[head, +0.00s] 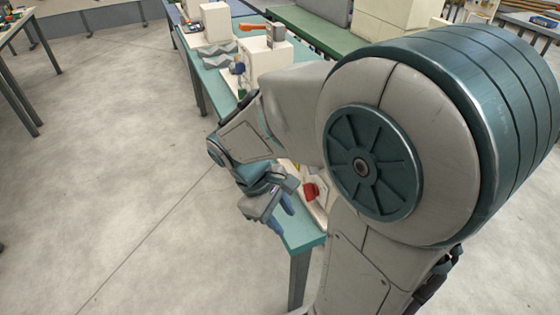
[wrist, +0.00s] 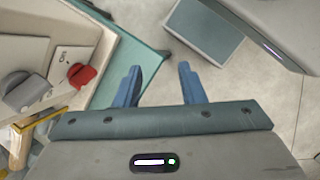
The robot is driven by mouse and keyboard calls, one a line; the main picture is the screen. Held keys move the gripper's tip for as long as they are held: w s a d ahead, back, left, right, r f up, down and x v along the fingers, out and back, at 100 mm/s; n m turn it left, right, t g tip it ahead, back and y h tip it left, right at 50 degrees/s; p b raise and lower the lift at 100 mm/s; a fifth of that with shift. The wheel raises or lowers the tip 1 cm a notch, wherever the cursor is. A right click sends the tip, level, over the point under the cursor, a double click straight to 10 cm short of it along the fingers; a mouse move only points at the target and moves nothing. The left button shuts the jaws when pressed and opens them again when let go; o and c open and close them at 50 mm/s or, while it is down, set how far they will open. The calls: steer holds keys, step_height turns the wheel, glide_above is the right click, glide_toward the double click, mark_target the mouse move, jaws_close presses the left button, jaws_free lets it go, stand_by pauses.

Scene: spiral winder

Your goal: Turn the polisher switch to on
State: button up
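A red switch knob (wrist: 80,76) sits on a pale panel beside a small marked plate (wrist: 69,60) in the wrist view; the marking is too small to read. The red knob also shows in the head view (head: 311,191), on a cream machine near the table's end. I cannot tell its setting. My gripper (wrist: 158,72) has two blue fingers spread apart with nothing between them. It is right of the red knob in the wrist view, apart from it, over the teal table edge and floor. In the head view my gripper (head: 280,217) is left of the knob, partly hidden.
A grey knob (wrist: 27,93) sits left of the red one in the wrist view. The teal table (head: 301,239) runs away from me and carries more cream machines (head: 262,58). A yellow-edged part (wrist: 40,117) lies near the gripper. Open floor (head: 120,170) is at left.

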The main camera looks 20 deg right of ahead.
steer(key=w+f+n+g+h, duration=0.2)
steer(key=w+f+n+h, duration=0.3)
steer(key=n+h, duration=0.4)
steer(key=n+t+h, duration=0.5)
steer(key=n, duration=0.5)
glide_toward(310, 191)
steer(key=d, duration=0.2)
steer(key=d+p, duration=0.1)
steer(key=d, duration=0.2)
steer(key=w+d+p, duration=0.1)
steer(key=d, duration=0.1)
steer(key=shift+d+f, duration=0.2)
steer(key=shift+d, duration=0.15)
jaws_close()
